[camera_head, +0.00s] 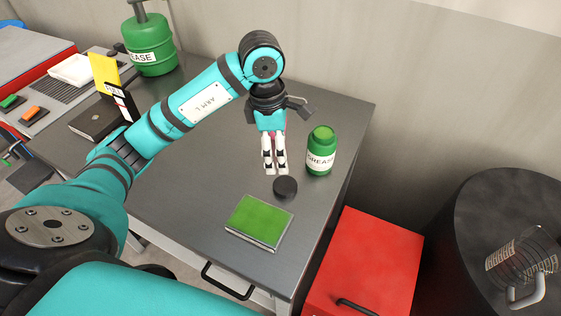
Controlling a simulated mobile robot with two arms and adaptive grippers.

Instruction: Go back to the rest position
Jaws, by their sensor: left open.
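My left arm comes in from the left over the table (190,195). My left gripper (276,170) points down above the table, with its two white and black fingers close beside each other. It is open and I see nothing held in it. A green grease jar (321,152) stands upright to its right, apart from it. A black round lid (285,187) lies just in front of the fingertips. I cannot tell whether the fingertips touch the table. My right gripper is not in view.
A green pad (259,222) lies near the table's front edge. A large grease can (149,45), a white tray (73,70) and a dark box (95,120) are at the back left. A red cabinet (370,262) and a dark drum (490,215) stand right of the table.

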